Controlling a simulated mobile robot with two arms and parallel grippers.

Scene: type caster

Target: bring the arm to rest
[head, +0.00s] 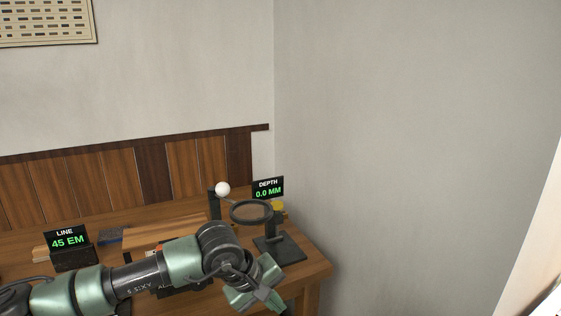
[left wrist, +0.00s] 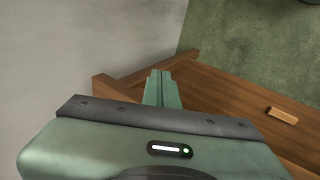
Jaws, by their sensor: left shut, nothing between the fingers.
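My left arm (head: 130,280) comes in from the left in the head view and crosses in front of the wooden bench (head: 316,268). My left gripper (head: 270,297) is at the bench's right front corner and points down. In the left wrist view its green fingers (left wrist: 161,76) are together with nothing between them. The bench (left wrist: 225,88) shows beyond them there. My right gripper is in neither view.
A display reading LINE 45 EM (head: 68,239) stands at the left. A dark stand (head: 286,250), a round ring (head: 251,211), a white ball lever (head: 222,189) and a DEPTH 0.0 MM display (head: 268,188) stand at the right. A small wooden block (left wrist: 282,116) lies on the bench.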

